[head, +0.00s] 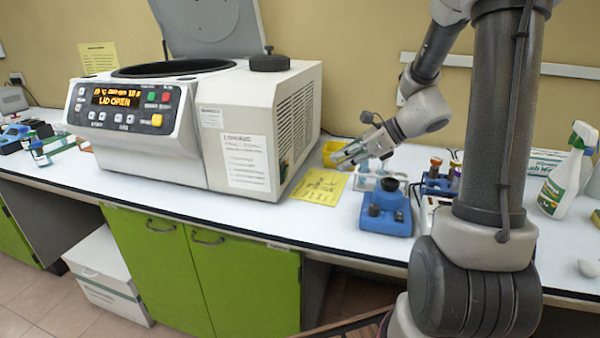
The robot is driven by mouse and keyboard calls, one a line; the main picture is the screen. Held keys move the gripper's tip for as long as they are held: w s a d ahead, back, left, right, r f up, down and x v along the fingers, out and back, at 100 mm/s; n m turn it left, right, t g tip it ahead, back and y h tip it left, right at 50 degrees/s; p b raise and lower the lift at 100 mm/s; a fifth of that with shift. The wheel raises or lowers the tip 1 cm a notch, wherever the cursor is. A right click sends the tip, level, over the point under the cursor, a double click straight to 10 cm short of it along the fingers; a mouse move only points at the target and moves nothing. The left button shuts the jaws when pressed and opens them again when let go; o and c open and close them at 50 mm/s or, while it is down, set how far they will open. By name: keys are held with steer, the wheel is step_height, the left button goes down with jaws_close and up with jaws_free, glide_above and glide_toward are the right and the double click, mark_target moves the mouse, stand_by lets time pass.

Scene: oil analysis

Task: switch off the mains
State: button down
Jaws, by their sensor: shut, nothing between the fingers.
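The centrifuge (295,125) is a big white machine on the bench with its lid raised. Its lit front display (116,98) reads "LID OPEN". My gripper (337,160) is shut and empty, to the right of that side panel. It points left and down toward the machine, above the yellow sheet, with a visible gap to the panel.
A yellow sheet (320,187) lies beside the centrifuge. A blue block with dark knobs (386,222), a vial rack (440,185) and a spray bottle (556,188) stand to the right. A black round knob or weight (270,62) rests on the centrifuge top. Green cupboards (245,285) are below.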

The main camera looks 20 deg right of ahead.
mark_target(286, 171)
steer(key=x, duration=1)
steer(key=shift+a+f, duration=0.15)
steer(key=shift+w+a+r, duration=0.15)
steer(key=shift+w+a, duration=0.2)
steer(key=shift+a, duration=0.15)
steer(key=shift+w+a+r, duration=0.2)
steer(key=shift+w+a, duration=0.15)
steer(key=shift+a, duration=0.2)
steer(key=shift+w+a, duration=0.4)
steer(key=shift+a, duration=0.05)
steer(key=shift+w+a+r, duration=0.2)
steer(key=shift+a+r, duration=0.05)
steer(key=shift+a, duration=0.1)
steer(key=shift+r, duration=0.15)
steer(key=shift+r, duration=0.65)
